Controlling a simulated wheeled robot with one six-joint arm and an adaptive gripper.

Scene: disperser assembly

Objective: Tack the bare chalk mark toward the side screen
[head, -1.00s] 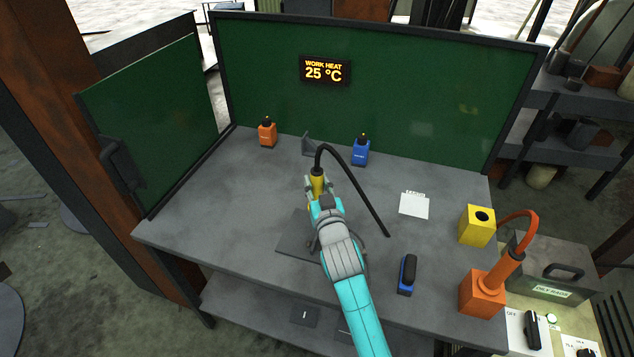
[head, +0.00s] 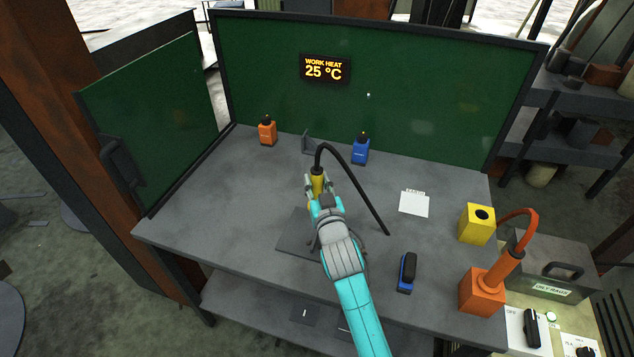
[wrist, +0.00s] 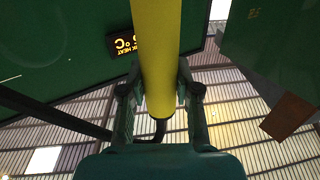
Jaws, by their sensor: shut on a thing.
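My gripper (head: 316,186) is shut on a yellow torch-like tool (head: 317,180) with a black hose curving from its top. In the wrist view the tool's yellow body (wrist: 155,55) runs between the two fingers. A flat dark plate (head: 292,243) lies on the table beside and below my gripper, partly covered by my arm. The side screen (head: 150,105) is the green panel with a dark handle at the left. I cannot make out any chalk mark. The tool's tip is hidden in both views.
A green back screen (head: 440,90) carries a heat display reading 25 °C (head: 324,69). A white card (head: 414,204), yellow block (head: 477,224), blue-black tool (head: 407,272) and orange stand (head: 482,292) are to the right. The table's left part is clear.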

